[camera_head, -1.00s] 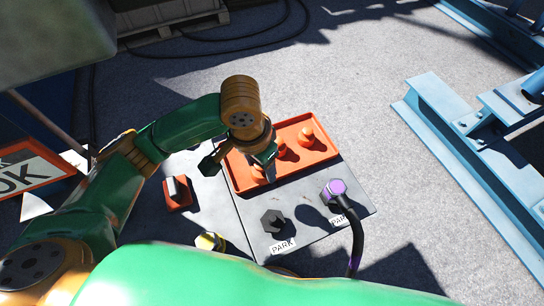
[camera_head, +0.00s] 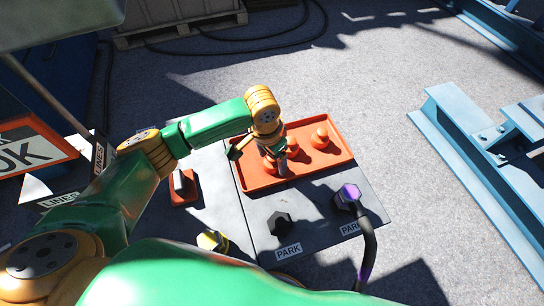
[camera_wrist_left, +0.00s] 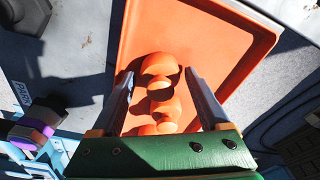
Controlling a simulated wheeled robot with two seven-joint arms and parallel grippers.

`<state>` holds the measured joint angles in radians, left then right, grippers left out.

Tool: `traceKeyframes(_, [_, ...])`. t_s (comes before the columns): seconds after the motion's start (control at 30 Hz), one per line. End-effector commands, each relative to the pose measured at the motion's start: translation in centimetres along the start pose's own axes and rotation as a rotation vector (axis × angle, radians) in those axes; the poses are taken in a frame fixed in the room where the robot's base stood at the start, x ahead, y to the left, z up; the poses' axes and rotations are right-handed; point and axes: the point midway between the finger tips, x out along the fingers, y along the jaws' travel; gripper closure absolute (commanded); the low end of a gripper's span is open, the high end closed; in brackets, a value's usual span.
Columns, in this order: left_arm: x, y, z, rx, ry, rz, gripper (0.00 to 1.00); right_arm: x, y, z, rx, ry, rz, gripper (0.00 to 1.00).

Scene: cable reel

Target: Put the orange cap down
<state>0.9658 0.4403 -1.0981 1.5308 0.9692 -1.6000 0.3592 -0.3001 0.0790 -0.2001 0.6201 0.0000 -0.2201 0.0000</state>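Orange caps (camera_head: 320,138) stand in a shallow orange tray (camera_head: 338,157); three knobbed shapes show in the head view. My left gripper (camera_head: 258,159) is over the tray's left part, with its fingers spread. In the left wrist view the two fingers (camera_wrist_left: 163,100) are wide apart, with orange caps (camera_wrist_left: 160,66) lined up between and beyond them. I see gaps between the fingers and the caps, and no cap gripped. The nearest cap is partly hidden by the gripper in the head view. My right gripper is not in view.
A grey board beside the tray carries a black hexagonal plug (camera_head: 280,225) and a purple connector (camera_head: 349,194) with a black cable, near PARK labels. A red-based block (camera_head: 183,187) and a yellow piece (camera_head: 212,241) are left. Blue steel beams (camera_head: 470,145) stand right, with bare floor between.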

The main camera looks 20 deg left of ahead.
Motion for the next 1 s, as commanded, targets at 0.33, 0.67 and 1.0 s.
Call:
traceKeyframes(0.33, [-0.2, 0.0, 0.0, 0.0, 0.001, -0.001, 0.1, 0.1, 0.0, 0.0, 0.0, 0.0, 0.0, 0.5])
traceKeyframes(0.67, [-8.6, 0.0, -0.2, 0.0, 0.004, -0.001, 0.1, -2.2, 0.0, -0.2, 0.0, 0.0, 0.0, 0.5])
traceKeyframes(1.0, [-12.4, 0.0, -0.1, 0.0, 0.0, 0.0, 0.1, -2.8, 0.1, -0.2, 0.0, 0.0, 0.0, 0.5])
